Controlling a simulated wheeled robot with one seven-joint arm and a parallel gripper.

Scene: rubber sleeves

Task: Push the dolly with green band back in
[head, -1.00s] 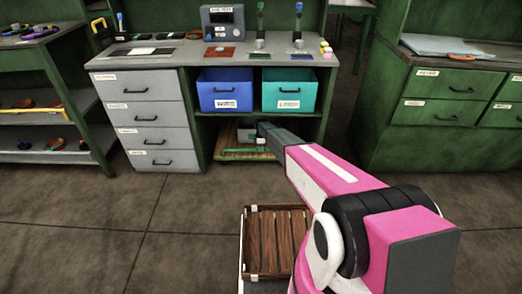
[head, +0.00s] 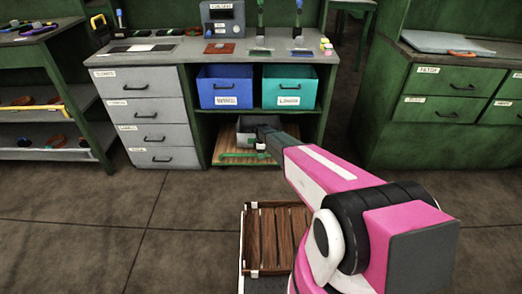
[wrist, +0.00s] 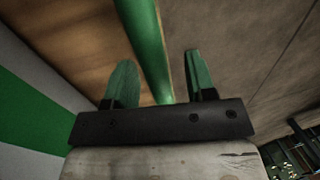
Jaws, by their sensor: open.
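The dolly (head: 230,161) is a low wooden board with a green bar (head: 240,155) along its front. It stands in the open bay under the workbench, below two bins. A grey box (head: 245,136) sits on it. My gripper (head: 263,143) is at the dolly's front, partly hidden by my arm. In the wrist view, my gripper (wrist: 158,82) is open, with the green bar (wrist: 148,40) running between its fingers; contact cannot be told. The wooden board (wrist: 75,35) lies left of the bar. A grey-white surface with a green band (wrist: 30,110) shows at far left.
A blue bin (head: 225,87) and a teal bin (head: 289,87) fill the shelf above the bay. Grey drawers (head: 145,115) stand left of it, green drawers (head: 440,95) at right. A wooden slatted deck (head: 268,238) is in front of me. Floor at left is clear.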

